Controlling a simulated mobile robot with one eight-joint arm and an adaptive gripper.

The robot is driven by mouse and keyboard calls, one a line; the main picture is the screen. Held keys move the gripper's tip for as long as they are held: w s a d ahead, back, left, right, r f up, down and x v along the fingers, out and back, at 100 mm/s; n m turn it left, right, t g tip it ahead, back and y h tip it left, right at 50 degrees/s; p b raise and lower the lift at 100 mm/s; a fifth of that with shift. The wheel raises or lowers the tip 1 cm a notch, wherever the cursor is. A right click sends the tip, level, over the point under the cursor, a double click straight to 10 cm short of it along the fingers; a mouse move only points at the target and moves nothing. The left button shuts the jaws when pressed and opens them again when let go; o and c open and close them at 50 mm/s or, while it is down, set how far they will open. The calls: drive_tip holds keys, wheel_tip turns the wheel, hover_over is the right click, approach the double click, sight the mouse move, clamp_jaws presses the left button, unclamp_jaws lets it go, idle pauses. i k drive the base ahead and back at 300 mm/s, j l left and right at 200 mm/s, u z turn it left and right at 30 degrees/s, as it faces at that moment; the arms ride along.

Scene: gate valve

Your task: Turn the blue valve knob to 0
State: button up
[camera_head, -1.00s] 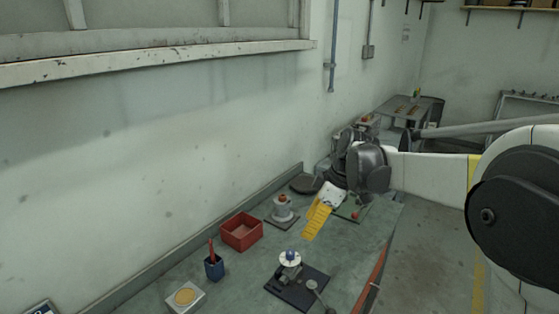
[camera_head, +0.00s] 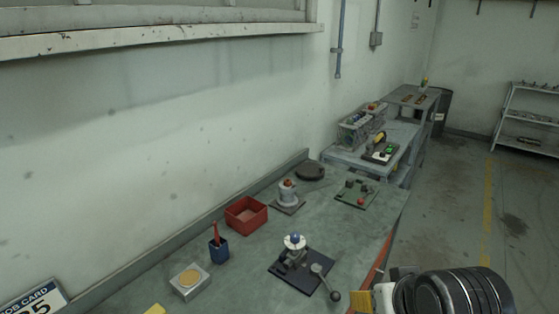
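The blue valve knob (camera_head: 294,238) is a small blue cap on a white round dial, on top of a grey valve body. The valve stands on a dark base plate (camera_head: 287,284) on the bench, with a ball-ended lever (camera_head: 321,275) at its right. The dial marks are too small to read. My gripper (camera_head: 362,301) shows only as a yellow and white piece at the bottom edge, right of the valve and apart from it. The rest of it is cut off, so its fingers cannot be judged.
On the bench are a red box (camera_head: 247,214), a blue pen cup (camera_head: 219,250), a box with a tan disc (camera_head: 189,281), a grey fixture with a red top (camera_head: 288,196) and a green board (camera_head: 356,193). Bare bench separates the valve from the board.

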sight(295, 239)
drive_tip(key=i+l+u, duration=0.35)
drive_tip(key=l, duration=0.2)
drive_tip(key=i+l+u, duration=0.35)
drive_tip(key=l, duration=0.3)
drive_tip(key=i+l+u, duration=0.2)
drive_tip(key=l, duration=0.15)
drive_tip(key=l+u, duration=0.2)
drive_tip(key=l, duration=0.15)
drive_tip(key=i+l+u, duration=0.15)
drive_tip(key=l, duration=0.25)
